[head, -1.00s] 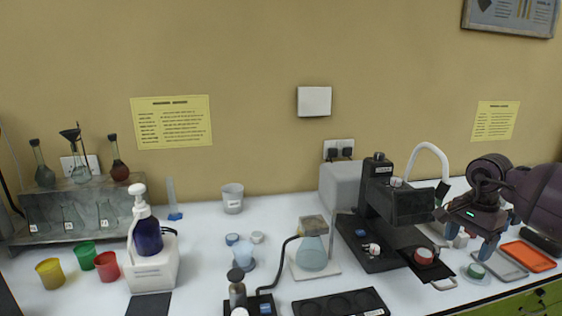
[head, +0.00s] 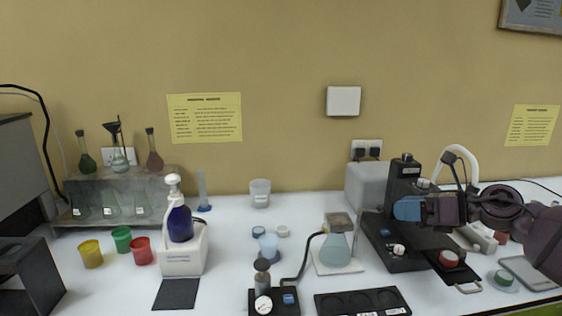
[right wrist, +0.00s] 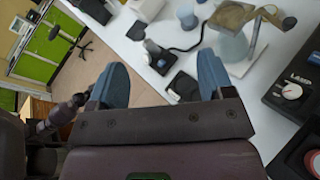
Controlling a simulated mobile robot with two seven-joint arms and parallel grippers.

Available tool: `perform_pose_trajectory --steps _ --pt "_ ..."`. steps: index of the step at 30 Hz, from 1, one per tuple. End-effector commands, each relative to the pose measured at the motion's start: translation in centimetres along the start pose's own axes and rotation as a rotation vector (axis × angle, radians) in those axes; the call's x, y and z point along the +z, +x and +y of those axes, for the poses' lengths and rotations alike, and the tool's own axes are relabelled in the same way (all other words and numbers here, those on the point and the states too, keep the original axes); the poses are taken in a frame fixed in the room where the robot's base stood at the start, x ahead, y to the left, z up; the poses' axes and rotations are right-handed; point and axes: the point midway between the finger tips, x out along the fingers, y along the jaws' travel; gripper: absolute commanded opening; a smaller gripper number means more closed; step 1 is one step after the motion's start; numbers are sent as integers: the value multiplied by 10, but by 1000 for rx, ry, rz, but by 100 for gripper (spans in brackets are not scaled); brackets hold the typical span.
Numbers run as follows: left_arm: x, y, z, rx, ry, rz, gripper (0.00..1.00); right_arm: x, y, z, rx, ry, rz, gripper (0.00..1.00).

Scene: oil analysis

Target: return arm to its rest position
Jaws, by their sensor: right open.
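My right gripper (head: 408,208) is raised above the right part of the bench in the head view, its blue fingers pointing left, in front of the black microscope-like instrument (head: 404,180). In the right wrist view its two blue fingers (right wrist: 162,82) stand wide apart with nothing between them. A dark arm, apparently my left one, shows at the left of the right wrist view. Its gripper end (right wrist: 74,103) is small and partly hidden behind a blue finger. My left gripper is not seen in the head view.
A flask (head: 336,249) and a black holder (head: 362,303) are to the left. Open floor (right wrist: 110,50) shows beside the bench.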

Motion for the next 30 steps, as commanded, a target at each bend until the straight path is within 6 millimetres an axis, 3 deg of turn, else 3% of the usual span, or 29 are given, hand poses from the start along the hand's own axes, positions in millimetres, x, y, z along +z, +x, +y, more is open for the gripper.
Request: perform_pose_trajectory --steps 5,11,15,20,24,30 --pt "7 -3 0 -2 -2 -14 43 -15 23 10 72 571 -339 74" --pt "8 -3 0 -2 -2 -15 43 -76 26 -5 101 1283 -664 74" --pt "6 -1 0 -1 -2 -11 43 -140 21 -13 79 1713 -836 74" --pt "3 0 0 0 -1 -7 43 -224 12 -7 26 2122 -999 74" --pt "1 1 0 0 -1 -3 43 -294 2 11 -30 2396 -1119 74" --pt "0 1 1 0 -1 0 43 -380 -18 52 -80 2647 -1278 74"
